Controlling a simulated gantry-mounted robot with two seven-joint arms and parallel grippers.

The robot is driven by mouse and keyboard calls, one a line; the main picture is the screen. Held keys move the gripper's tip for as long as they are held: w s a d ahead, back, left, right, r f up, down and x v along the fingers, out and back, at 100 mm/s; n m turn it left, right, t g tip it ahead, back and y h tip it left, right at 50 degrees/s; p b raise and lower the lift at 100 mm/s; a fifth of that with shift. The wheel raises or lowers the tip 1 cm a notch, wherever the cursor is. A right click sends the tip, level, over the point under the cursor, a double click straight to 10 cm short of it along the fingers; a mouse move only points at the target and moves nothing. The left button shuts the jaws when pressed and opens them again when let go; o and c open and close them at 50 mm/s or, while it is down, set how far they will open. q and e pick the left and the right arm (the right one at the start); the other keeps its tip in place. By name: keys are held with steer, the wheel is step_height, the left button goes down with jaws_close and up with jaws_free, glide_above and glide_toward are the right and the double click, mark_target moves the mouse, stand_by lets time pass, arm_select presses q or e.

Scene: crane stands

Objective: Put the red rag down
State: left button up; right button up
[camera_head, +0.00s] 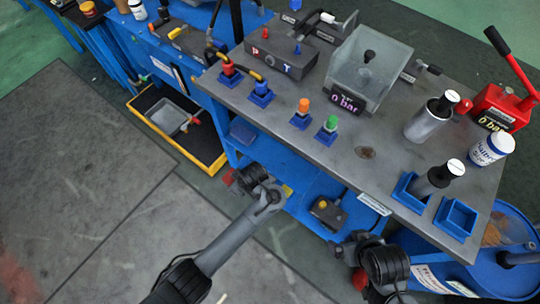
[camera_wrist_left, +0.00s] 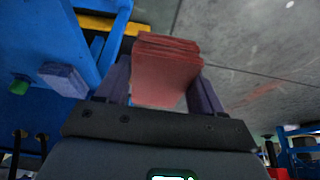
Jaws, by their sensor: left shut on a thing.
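The red rag (camera_wrist_left: 168,68) is a folded stack of dull red cloth. In the left wrist view it sits between the two fingers of my left gripper, which is shut on it. In the head view my left gripper (camera_head: 238,180) is low in front of the blue bench, and a small bit of the red rag (camera_head: 228,178) shows at its left side. The rag is held in the air, away from the worktop. My right gripper (camera_head: 362,272) is at the lower right beside the bench; its fingers are not clear, and something red shows near it.
A yellow-edged tray (camera_head: 180,130) sits low at left. The blue lower shelf carries a yellow-button box (camera_head: 328,213). Grey floor mats are clear.

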arm_select(q)
steer(key=shift+w+d+f+b, duration=0.15)
steer(key=shift+w+d+b, duration=0.2)
steer(key=shift+b, duration=0.1)
steer(key=w+d+b, duration=0.3)
steer(key=w+b, duration=0.1)
steer(key=w+d+b, duration=0.2)
steer(key=w+b, duration=0.1)
steer(key=b, duration=0.2)
steer(key=w+d+b, duration=0.3)
steer(key=w+b, duration=0.1)
steer(key=b, duration=0.1)
steer(key=shift+w+d, duration=0.3)
steer(key=shift+d, duration=0.05)
steer(key=shift+w+d+b, duration=0.2)
steer(key=shift+w+b, duration=0.1)
steer(key=shift+w, duration=0.05)
steer(key=b, duration=0.2)
steer(key=w+d+f+b, duration=0.1)
steer(key=b, duration=0.1)
steer(key=shift+w+f, duration=0.2)
steer(key=shift+w, duration=0.05)
steer(key=shift+d+f+b, duration=0.1)
steer(key=shift+f+b, duration=0.15)
steer(key=shift+b, duration=0.1)
steer(key=shift+s+f, duration=0.15)
steer(key=shift+f, duration=0.35)
